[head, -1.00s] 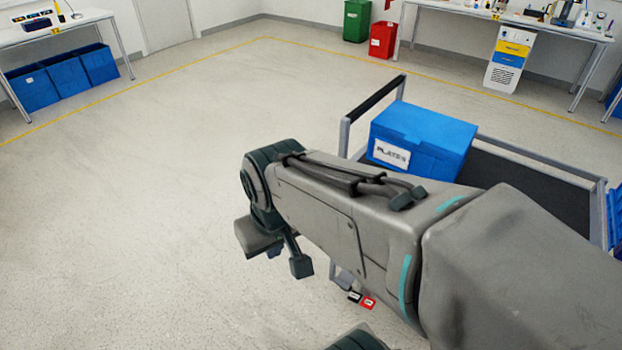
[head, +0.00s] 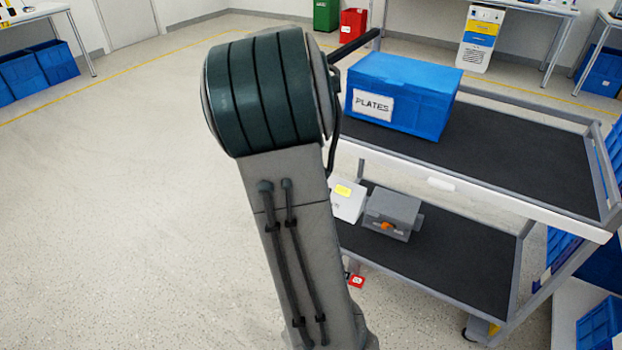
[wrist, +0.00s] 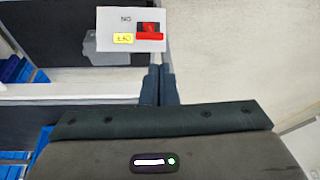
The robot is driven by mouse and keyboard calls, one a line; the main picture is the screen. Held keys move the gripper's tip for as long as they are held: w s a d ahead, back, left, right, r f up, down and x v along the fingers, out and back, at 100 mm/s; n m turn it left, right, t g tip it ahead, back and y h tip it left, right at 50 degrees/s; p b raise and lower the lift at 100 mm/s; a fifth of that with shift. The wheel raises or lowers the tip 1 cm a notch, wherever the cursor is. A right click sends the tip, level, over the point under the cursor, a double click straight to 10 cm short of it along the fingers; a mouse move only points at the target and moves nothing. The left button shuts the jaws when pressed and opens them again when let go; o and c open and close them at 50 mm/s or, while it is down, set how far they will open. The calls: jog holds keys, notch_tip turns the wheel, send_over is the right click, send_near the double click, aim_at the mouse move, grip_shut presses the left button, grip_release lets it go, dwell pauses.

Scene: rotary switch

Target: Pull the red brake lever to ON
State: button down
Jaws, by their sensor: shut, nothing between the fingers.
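A white panel (wrist: 113,22) with dark lettering, a yellow label (wrist: 123,39) and a red part (wrist: 149,35) on a dark patch shows at the top of the wrist view. The red part looks like the brake lever, but its shape and setting are too small to tell. What seems the same white panel (head: 346,201) is partly hidden behind my arm in the head view. My gripper (wrist: 160,69) is shut and empty, its fingertips just below the panel in the wrist picture. I cannot tell the gap. My arm hides the gripper in the head view.
The cart (head: 480,198) carries a blue PLATES box (head: 410,97) on top and a grey box (head: 394,213) with an orange part on its lower shelf. Small red and black tags (head: 356,281) show low by the cart. Open floor (head: 120,220) lies left.

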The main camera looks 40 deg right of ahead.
jog(key=w+d+f+m+h+b, duration=0.2)
jog(key=d+f, duration=0.1)
jog(key=d, duration=0.3)
jog(key=shift+w+d+f, duration=0.25)
jog(key=shift+w+d, duration=0.1)
jog(key=shift+w, duration=0.05)
jog(key=f+b, duration=0.1)
jog(key=f, duration=0.2)
jog(key=d+f+b, duration=0.1)
jog(key=f, duration=0.3)
jog(key=w+d+f+b, duration=0.1)
jog(key=f, duration=0.3)
jog(key=shift+b, duration=0.4)
jog(key=shift+s+a+f, duration=0.2)
jog(key=shift+a+f, duration=0.1)
jog(key=shift+a, duration=0.05)
jog(key=shift+a, duration=0.1)
